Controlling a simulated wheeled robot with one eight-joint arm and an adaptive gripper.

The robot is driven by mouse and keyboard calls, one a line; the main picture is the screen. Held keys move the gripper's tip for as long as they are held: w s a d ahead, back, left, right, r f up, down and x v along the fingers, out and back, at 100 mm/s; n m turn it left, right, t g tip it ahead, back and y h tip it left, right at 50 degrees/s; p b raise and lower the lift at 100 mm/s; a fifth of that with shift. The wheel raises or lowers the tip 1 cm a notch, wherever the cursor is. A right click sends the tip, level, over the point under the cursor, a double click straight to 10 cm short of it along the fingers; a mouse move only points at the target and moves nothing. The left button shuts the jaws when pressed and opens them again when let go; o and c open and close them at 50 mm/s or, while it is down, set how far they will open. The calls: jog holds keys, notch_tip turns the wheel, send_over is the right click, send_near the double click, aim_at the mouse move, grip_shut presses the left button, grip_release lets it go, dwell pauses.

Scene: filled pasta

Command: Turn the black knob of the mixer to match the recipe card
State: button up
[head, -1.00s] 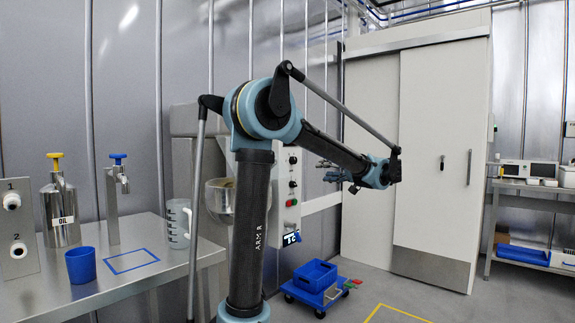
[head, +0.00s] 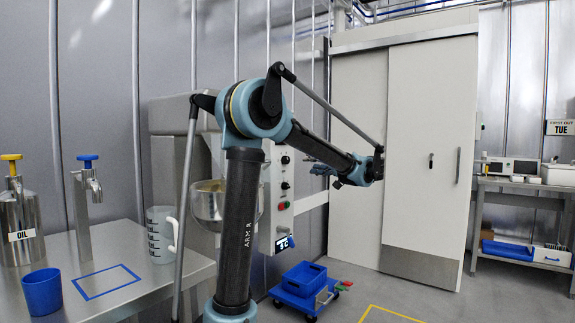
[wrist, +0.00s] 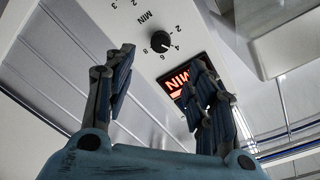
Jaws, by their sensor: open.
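The mixer (head: 165,180) stands behind my arm, which hides part of it. Its white control panel (head: 278,220) carries black knobs and coloured buttons. In the wrist view a black knob (wrist: 160,41) sits on the panel amid a dial numbered 2, 4, 6, 8 and the word MIN. A lit red display (wrist: 178,80) is below it, partly behind a finger. My gripper (wrist: 160,88) is open and empty, its fingers apart below the knob and not touching it. In the head view my gripper (head: 333,172) is right of the panel. I cannot make out a recipe card.
A steel table (head: 130,300) at left holds a jug (head: 160,238), a blue cup (head: 42,292), an oil can (head: 20,228) and a blue-topped tap (head: 88,195). A blue cart (head: 303,288) stands on the floor. A sliding door (head: 425,150) and bench (head: 520,183) are behind.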

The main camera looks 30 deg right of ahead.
aim_at(288, 161)
jog(key=x, duration=1.3)
jog(key=shift+s+a, duration=0.1)
jog(key=c, duration=1.1)
